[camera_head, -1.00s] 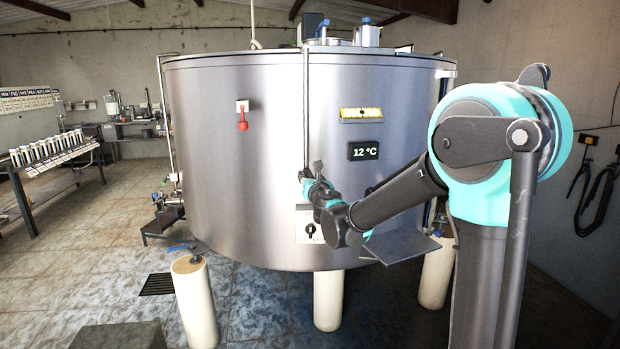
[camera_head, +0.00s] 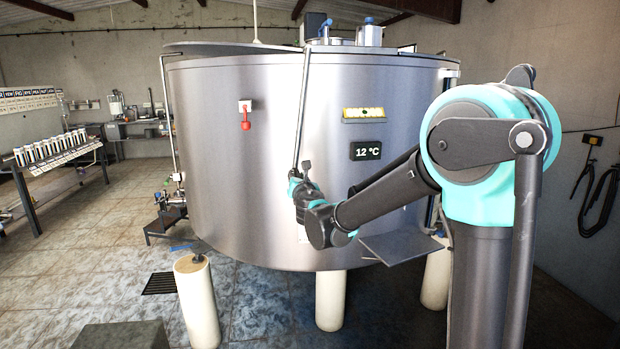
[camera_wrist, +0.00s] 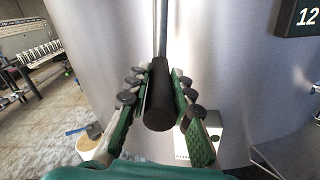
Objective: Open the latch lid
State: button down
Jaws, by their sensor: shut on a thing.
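The large steel tank (camera_head: 240,150) stands in the middle of the head view. A thin metal rod (camera_head: 301,105) hangs from its top edge down the front, now leaning with its lower end to the left. The rod ends in a thick black handle (camera_wrist: 160,100), seen in the wrist view. My gripper (camera_head: 297,180) is shut on this handle, its two green-padded fingers on either side of it. The flat grey lid (camera_head: 215,48) shows edge-on at the tank's upper left, raised slightly above the rim. The rod's upper joint is too small to make out.
A 12 °C display (camera_head: 366,150), a yellow label (camera_head: 362,114) and a red fitting (camera_head: 245,118) are on the tank front. A grey shelf (camera_head: 400,247) juts out below my arm. White legs (camera_head: 197,300) stand beneath. A rack table (camera_head: 50,165) is far left.

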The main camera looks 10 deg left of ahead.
jog(key=s+a+r+m, duration=0.3)
jog(key=a, duration=0.6)
jog(key=s+a+r+m, duration=0.2)
jog(key=a+r, duration=0.2)
jog(key=a, duration=0.5)
jog(key=s+a+r+m, duration=0.3)
jog(key=a+r+m, duration=0.2)
jog(key=a+r, duration=0.5)
jog(key=shift+s+a+r, duration=0.15)
jog(key=shift+a+r, duration=0.05)
jog(key=shift+r, duration=0.75)
jog(key=c, duration=1.3)
grip_release()
jog(key=v, duration=1.2)
